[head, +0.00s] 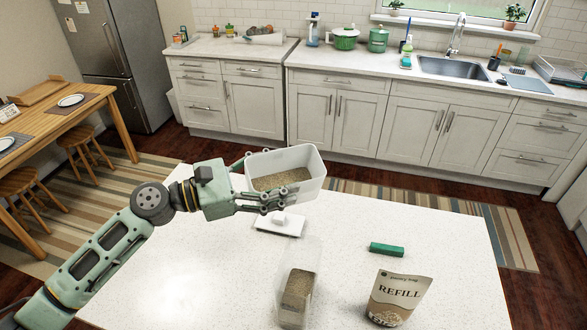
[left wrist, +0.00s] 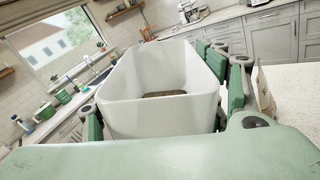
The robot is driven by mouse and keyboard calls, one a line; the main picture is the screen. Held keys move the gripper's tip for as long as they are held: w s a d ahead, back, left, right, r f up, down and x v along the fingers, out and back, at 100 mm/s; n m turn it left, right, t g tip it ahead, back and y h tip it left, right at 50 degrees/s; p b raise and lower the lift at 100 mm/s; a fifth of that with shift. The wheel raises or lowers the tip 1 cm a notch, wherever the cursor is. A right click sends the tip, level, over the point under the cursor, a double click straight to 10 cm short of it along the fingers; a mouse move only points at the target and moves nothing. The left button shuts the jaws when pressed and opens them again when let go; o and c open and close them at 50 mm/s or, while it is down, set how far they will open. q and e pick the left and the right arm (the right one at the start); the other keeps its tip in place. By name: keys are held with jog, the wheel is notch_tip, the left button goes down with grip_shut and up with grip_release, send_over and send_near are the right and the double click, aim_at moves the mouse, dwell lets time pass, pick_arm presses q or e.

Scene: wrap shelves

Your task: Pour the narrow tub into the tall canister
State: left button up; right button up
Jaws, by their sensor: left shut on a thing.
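The narrow tub (head: 312,168) is a whitish, see-through open box with brown grains inside. My left gripper (head: 270,180) is shut on its sides and holds it above the far part of the white table, roughly upright. In the left wrist view the tub (left wrist: 160,115) fills the space between the fingers, with grains low inside. The tall canister (head: 297,285) is clear and stands on the table nearer to me. It has brown grains in it, and its rim is hard to make out. The tub is beyond the canister, apart from it. My right gripper is out of view.
A white object with a raised knob (head: 280,223) lies on the table below the tub. A green bar (head: 387,249) and a REFILL pouch (head: 400,298) are right of the canister. The table's left front (head: 190,280) and far right are clear.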

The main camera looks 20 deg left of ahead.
pick_arm(q)
jog(key=f, duration=0.1)
jog(key=s+f+m, duration=0.1)
jog(key=f, duration=0.1)
jog(key=shift+s+a+f+m, duration=0.15)
jog(key=shift+f+m, duration=0.15)
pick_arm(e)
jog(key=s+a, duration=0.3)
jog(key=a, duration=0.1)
pick_arm(q)
jog(key=f+b, duration=0.1)
jog(key=f+m+b, duration=0.1)
jog(key=d+f+b, duration=0.1)
jog(key=shift+s+f+m+b, duration=0.25)
jog(key=shift+f+m+b, duration=0.1)
jog(key=shift+f+m, duration=0.05)
jog(key=m+b, duration=0.1)
jog(key=s+m+b, duration=0.1)
jog(key=shift+d+f+b, duration=0.2)
jog(key=shift+f+b, duration=0.1)
jog(key=shift+b, duration=0.05)
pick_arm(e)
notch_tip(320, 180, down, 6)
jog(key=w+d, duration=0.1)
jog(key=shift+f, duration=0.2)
pick_arm(q)
jog(key=shift+f, duration=0.1)
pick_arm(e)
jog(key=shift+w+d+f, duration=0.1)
